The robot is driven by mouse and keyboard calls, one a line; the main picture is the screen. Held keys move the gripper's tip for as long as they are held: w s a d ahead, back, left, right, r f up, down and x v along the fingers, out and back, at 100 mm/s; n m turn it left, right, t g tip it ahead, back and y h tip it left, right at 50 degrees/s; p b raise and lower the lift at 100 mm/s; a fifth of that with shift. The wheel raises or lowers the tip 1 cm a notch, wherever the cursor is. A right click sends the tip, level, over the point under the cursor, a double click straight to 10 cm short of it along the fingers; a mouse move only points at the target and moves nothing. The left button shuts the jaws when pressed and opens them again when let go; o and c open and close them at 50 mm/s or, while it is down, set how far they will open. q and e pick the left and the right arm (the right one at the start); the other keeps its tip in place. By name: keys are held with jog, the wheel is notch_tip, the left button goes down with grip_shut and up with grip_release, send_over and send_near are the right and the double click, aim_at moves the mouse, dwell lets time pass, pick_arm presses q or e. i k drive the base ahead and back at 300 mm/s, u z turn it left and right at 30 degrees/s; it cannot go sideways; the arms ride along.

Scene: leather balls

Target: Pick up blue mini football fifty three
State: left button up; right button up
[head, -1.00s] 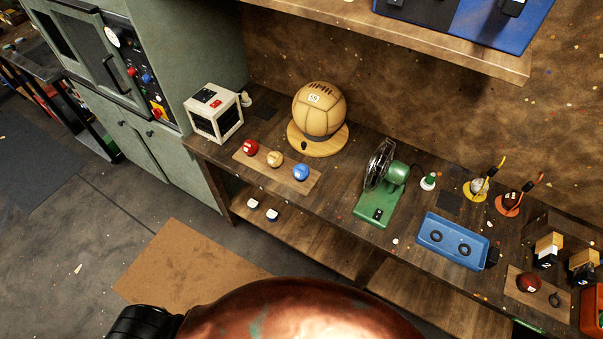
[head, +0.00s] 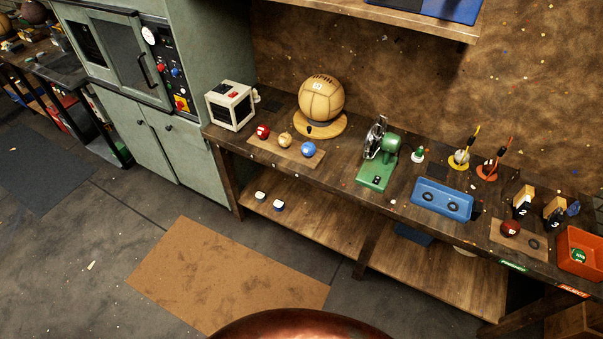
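A small blue ball (head: 308,149) with a white label sits at the right end of a brown strip on the workbench; the label's number is too small to read. A tan ball (head: 285,140) and a red ball (head: 262,132) stand in a row to its left on the same strip. Neither of my grippers shows in the head view, so their state is hidden.
A large tan ball (head: 321,98) on a round wooden stand is behind the row. A shelf (head: 420,19) overhangs the bench. Floor in front is open around a brown mat (head: 225,275).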

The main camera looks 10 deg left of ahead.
aim_at(308, 148)
jog(key=z, duration=0.75)
jog(key=k, duration=0.15)
jog(key=u, duration=2.05)
jog(key=i, duration=1.4)
jog(key=z, duration=0.8)
jog(key=i, duration=0.55)
jog(key=z, duration=0.5)
